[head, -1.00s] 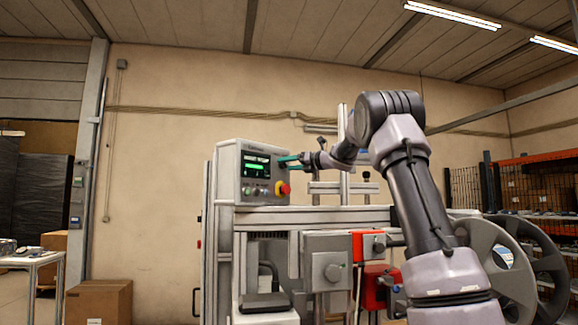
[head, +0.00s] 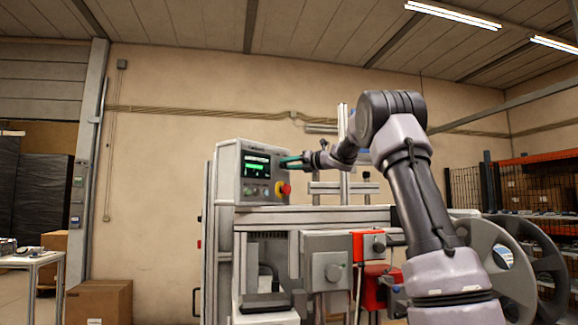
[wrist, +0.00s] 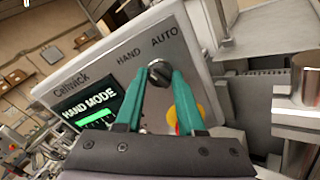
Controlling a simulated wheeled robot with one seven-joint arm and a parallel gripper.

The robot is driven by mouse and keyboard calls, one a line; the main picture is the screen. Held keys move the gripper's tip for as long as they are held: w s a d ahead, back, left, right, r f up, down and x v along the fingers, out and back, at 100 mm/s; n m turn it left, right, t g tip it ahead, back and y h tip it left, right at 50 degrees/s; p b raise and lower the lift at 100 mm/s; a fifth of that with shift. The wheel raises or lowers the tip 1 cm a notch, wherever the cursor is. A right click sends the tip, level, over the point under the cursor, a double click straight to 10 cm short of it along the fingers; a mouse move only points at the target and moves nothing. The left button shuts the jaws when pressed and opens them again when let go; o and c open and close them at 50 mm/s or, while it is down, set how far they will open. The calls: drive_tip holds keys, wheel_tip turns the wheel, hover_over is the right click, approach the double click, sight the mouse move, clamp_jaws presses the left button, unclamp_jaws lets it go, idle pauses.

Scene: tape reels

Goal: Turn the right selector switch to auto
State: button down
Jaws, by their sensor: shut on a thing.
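The control panel (head: 228,185) stands left of centre in the head view, with my gripper (head: 287,161) at its upper right side. In the wrist view the selector switch (wrist: 159,70) is a small black knob below the printed words HAND and AUTO. My gripper (wrist: 159,82) has its two teal fingers shut on this knob, one on each side. Which way the knob points is unclear. The panel screen (wrist: 84,113) reads HAND MODE above a green bar. In the head view the knob is not distinguishable.
A red emergency button on a yellow base (head: 284,189) sits low on the panel; my right finger partly covers it in the wrist view. Machine rails and a metal post (wrist: 298,90) lie to the right. A large grey reel (head: 497,250) stands at right.

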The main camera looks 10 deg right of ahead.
drive_tip(key=m, duration=1.1)
drive_tip(key=shift+d+f, duration=0.1)
drive_tip(key=shift+m, duration=0.4)
drive_tip(key=c, duration=0.5)
unclamp_jaws()
drive_tip(key=v, duration=1)
drive_tip(key=shift+s+d, duration=0.25)
drive_tip(key=shift+s, duration=0.05)
